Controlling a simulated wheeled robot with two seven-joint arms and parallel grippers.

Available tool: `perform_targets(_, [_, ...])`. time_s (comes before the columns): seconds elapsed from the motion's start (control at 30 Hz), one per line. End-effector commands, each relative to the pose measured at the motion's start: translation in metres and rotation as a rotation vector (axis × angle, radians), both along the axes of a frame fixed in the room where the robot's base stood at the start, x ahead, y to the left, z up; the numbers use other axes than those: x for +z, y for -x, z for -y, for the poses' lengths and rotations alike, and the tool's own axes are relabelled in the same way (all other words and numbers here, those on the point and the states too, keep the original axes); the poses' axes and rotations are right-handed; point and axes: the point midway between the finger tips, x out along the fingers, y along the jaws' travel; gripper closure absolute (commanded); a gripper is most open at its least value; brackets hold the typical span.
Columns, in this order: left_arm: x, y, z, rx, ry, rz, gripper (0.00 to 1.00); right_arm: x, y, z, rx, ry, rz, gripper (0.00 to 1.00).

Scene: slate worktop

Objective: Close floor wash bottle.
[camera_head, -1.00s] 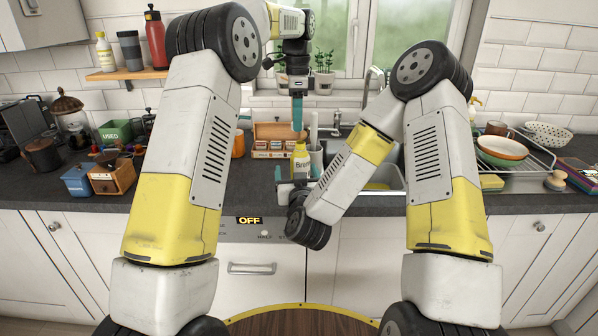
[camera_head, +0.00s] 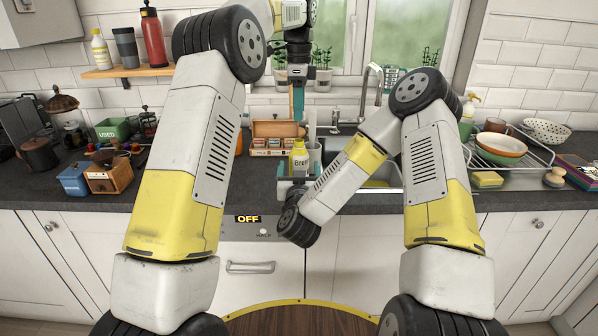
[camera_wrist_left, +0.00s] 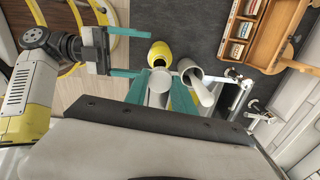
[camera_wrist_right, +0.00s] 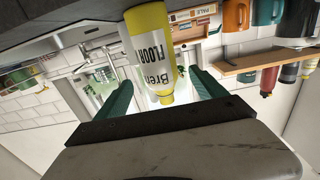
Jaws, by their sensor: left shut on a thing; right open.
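The floor wash bottle (camera_head: 299,160) is yellow and white and stands upright on the worktop. The left wrist view shows its dark open mouth (camera_wrist_left: 159,50). My left gripper (camera_head: 297,118) points down above and behind the bottle, apart from it. It is shut on a small pale round piece, seemingly the cap (camera_wrist_left: 159,84); fingers hide it in the head view. My right gripper (camera_wrist_left: 127,50) is open and level, its two teal fingertips just short of the bottle. In the right wrist view the bottle (camera_wrist_right: 150,45) appears inverted, between the finger lines.
A grey cup (camera_wrist_left: 187,66) with a white utensil stands close beside the bottle. A wooden box of packets (camera_head: 272,140) is behind it. The sink and tap (camera_head: 337,118) lie to the right.

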Motion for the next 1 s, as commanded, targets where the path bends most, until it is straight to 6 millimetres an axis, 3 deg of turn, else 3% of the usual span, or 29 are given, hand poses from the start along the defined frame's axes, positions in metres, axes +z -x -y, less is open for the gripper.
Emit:
perform_targets(0.2, [0.000, 0.000, 0.000, 0.000, 0.000, 0.000, 1.00, 0.000, -0.044, 0.001, -0.004, -0.002, 0.001, 0.19])
perform_targets(0.4, [0.000, 0.000, 0.000, 0.000, 0.000, 0.000, 1.00, 0.000, -0.072, 0.001, -0.002, 0.000, 0.001, 0.19])
perform_targets(0.6, [0.000, 0.000, 0.000, 0.000, 0.000, 0.000, 1.00, 0.000, -0.083, 0.000, 0.000, 0.000, -0.001, 0.19])
perform_targets(0.87, [0.000, 0.000, 0.000, 0.000, 0.000, 0.000, 1.00, 0.000, -0.084, 0.000, 0.001, 0.001, -0.001, 0.19])
perform_targets(0.9, [0.000, 0.000, 0.000, 0.000, 0.000, 0.000, 1.00, 0.000, -0.084, 0.000, 0.001, 0.001, -0.001, 0.21])
perform_targets(1.0, [0.000, 0.000, 0.000, 0.000, 0.000, 0.000, 1.00, 0.000, -0.084, 0.000, 0.001, 0.001, 0.000, 0.41])
